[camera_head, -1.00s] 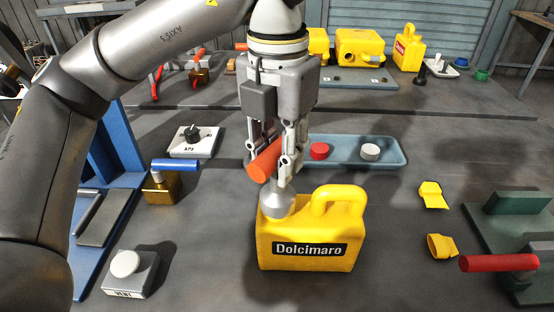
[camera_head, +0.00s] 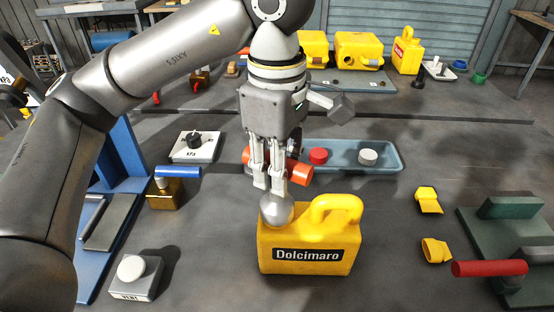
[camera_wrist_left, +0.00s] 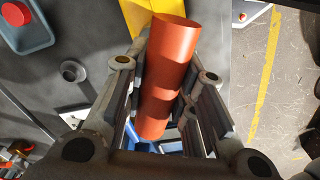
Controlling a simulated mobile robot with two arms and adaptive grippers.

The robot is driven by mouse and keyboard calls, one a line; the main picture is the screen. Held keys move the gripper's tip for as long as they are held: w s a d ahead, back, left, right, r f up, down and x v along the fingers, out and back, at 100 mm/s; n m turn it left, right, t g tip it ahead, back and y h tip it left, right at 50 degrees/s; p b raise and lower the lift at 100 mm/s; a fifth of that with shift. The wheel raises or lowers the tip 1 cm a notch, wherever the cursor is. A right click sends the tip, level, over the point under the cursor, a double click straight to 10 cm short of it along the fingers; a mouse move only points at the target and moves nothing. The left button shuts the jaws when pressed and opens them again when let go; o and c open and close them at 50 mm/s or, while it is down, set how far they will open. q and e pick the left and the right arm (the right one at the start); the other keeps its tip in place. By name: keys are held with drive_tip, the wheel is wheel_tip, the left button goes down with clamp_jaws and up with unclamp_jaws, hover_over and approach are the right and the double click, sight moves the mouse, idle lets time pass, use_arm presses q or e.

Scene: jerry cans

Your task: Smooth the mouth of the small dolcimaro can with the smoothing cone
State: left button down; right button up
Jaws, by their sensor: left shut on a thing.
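The yellow Dolcimaro can (camera_head: 340,238) stands upright on the table, its label facing me. My left gripper (camera_head: 268,182) is above its left end, shut on the orange handle (camera_head: 300,173) of the smoothing cone. The handle lies crosswise between the fingers and also fills the middle of the left wrist view (camera_wrist_left: 170,65). The cone's grey metal head (camera_head: 277,209) hangs below the fingers at the can's top left, over the mouth. The head hides the mouth, so I cannot tell how deep it sits. My right gripper is not in view.
A blue-grey tray (camera_head: 342,160) with a red cap and a white cap lies behind the can. A brass block (camera_head: 164,194) and a button box (camera_head: 136,277) stand left. Yellow pieces (camera_head: 437,250) and a red-handled green fixture (camera_head: 488,268) are right.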

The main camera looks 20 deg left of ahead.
use_arm(q)
drive_tip(key=m, duration=0.5)
drive_tip(key=shift+r+p, duration=0.45)
drive_tip(key=shift+p, duration=0.1)
drive_tip(key=shift+r+p, duration=0.85)
drive_tip(key=shift+r, duration=0.15)
drive_tip(key=shift+r+p, duration=1.35)
drive_tip(key=shift+r, duration=0.25)
